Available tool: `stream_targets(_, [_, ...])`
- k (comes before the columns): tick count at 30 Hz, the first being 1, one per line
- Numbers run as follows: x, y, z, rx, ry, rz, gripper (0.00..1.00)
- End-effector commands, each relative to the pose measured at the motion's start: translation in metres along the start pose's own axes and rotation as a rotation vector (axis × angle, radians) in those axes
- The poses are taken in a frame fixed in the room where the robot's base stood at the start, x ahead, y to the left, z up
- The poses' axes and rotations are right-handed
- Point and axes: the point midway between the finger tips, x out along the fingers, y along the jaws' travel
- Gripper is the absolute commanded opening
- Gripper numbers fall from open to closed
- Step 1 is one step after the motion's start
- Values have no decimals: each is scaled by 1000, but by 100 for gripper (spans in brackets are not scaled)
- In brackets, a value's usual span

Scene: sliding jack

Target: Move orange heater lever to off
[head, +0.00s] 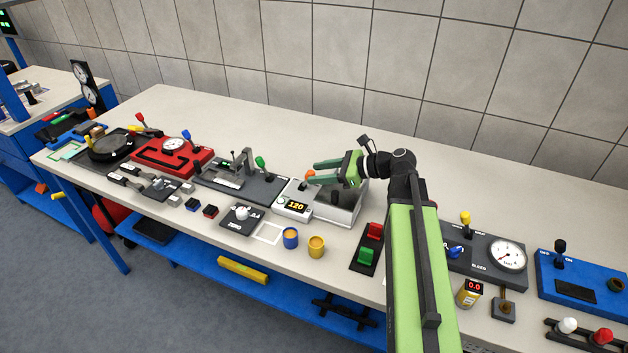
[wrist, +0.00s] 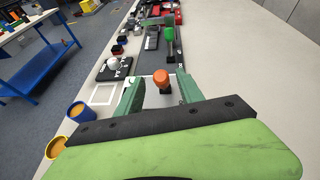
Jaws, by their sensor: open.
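The orange heater lever (wrist: 161,80) has a rounded orange knob on a dark stem. In the wrist view it stands between the two green fingers of my gripper (wrist: 158,92), with a visible gap on each side. In the head view the orange knob (head: 310,174) shows by the fingertips of my gripper (head: 316,172). The fingers are open and hold nothing. The lever belongs to the pale heater unit (head: 335,214), whose display reads 120. My gripper hides part of this unit, and its off mark cannot be made out.
A green-knobbed lever (head: 260,162) on a dark panel stands left of the heater. Blue (head: 290,237) and yellow (head: 316,245) cups stand in front, near the bench edge. A red and green switch panel (head: 367,249) is to the right. The bench behind is clear.

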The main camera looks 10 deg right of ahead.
Motion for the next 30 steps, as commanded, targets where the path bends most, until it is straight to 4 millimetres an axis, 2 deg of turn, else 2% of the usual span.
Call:
stream_targets(3, [19, 0, -2, -2, 0, 1, 44])
stream_targets(6, [26, 0, -1, -2, 1, 0, 44])
stream_targets(15, [30, 0, -1, -5, 4, -1, 44])
stream_targets(25, [30, 1, -1, -7, 6, 2, 1])
stream_targets(30, [31, 2, -1, -9, 5, 5, 0])
